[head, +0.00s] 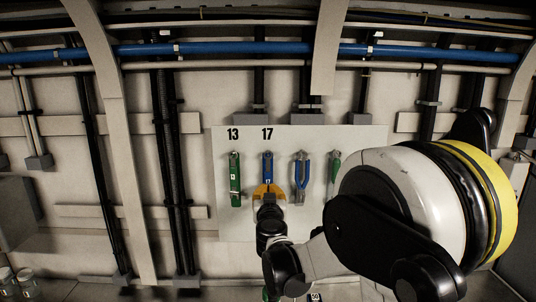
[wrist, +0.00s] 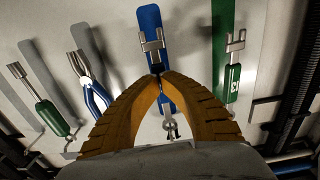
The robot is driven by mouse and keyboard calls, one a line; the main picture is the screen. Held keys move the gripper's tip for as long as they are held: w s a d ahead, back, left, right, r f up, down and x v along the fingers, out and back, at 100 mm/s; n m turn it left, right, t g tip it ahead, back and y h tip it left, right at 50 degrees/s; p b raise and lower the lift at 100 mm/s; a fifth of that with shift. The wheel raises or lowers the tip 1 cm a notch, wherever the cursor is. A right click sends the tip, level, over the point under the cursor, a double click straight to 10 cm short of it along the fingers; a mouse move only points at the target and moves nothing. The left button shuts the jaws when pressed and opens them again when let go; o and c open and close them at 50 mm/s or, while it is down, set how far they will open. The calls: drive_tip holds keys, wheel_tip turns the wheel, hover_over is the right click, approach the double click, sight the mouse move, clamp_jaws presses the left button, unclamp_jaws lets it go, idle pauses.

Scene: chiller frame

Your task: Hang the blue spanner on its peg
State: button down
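The blue spanner (head: 268,163) is upright at the pale tool board (head: 350,140), under the label 17. In the wrist view, which is upside down to the head view, its blue handle (wrist: 166,98) lies between my fingers and its metal jaw (wrist: 152,43) sticks out beyond the fingertips. A blue painted shape (wrist: 149,18) shows behind the jaw. My gripper (wrist: 158,74), orange-fingered (head: 268,188), is closed around the spanner's neck. A metal peg (wrist: 170,127) shows at the handle's end; I cannot tell whether the handle's hole is around it.
A green spanner (head: 235,175) hangs left of it under the label 13. Blue pliers (head: 301,172) and another green-handled tool (head: 334,165) hang close on the right. Dark vertical pipes (head: 170,190) stand left of the board.

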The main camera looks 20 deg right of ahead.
drive_tip(key=shift+w+d, duration=0.3)
drive_tip(key=shift+w, duration=0.3)
idle(0.8)
drive_tip(key=shift+s+a+b, duration=0.25)
drive_tip(key=shift+s+b, duration=0.1)
drive_tip(key=shift+s, duration=0.2)
idle(3.3)
drive_tip(key=v, duration=0.8)
idle(0.4)
